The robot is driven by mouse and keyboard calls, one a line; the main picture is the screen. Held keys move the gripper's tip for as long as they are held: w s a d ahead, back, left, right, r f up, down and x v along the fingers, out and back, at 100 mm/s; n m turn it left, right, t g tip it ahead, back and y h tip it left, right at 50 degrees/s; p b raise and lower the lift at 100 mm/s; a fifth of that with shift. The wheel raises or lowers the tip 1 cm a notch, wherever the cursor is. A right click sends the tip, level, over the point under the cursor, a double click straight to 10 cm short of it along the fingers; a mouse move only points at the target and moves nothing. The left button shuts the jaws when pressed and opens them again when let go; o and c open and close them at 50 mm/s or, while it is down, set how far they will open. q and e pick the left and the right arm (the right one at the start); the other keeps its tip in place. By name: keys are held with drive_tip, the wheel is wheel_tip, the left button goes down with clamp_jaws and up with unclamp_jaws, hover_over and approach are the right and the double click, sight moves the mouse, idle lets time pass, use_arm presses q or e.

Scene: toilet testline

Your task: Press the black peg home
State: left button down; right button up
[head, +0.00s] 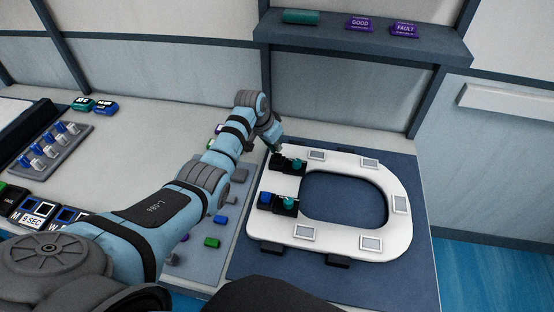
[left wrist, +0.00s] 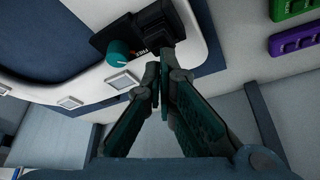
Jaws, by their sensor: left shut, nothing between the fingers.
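A white toilet seat (head: 345,246) lies on a dark blue mat. At its left end sit two black hinge blocks with teal knobs. The far block (head: 287,166) also shows in the left wrist view (left wrist: 133,28), with its teal knob (left wrist: 119,52). The near block (head: 285,208) carries a blue peg (head: 265,198) beside its teal knob. My left gripper (head: 279,148) is shut and empty, its fingertips (left wrist: 162,68) right by the end of the far block. I cannot tell whether they touch it. The black peg does not stand out from the black block there. My right gripper is not in view.
A shelf (head: 355,38) above the back holds a teal cylinder (head: 300,17) and purple GOOD (head: 360,24) and FAULT (head: 404,30) blocks. A grey tray (head: 205,262) with small coloured parts lies left of the mat. A rack of pegs (head: 50,147) stands far left.

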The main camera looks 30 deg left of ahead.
sight(276, 155)
use_arm(q)
drive_tip(key=shift+f+b, duration=0.65)
drive_tip(key=shift+f, duration=0.45)
idle(0.3)
idle(0.3)
wheel_tip(276, 155, up, 8)
drive_tip(key=p, duration=0.7)
idle(0.3)
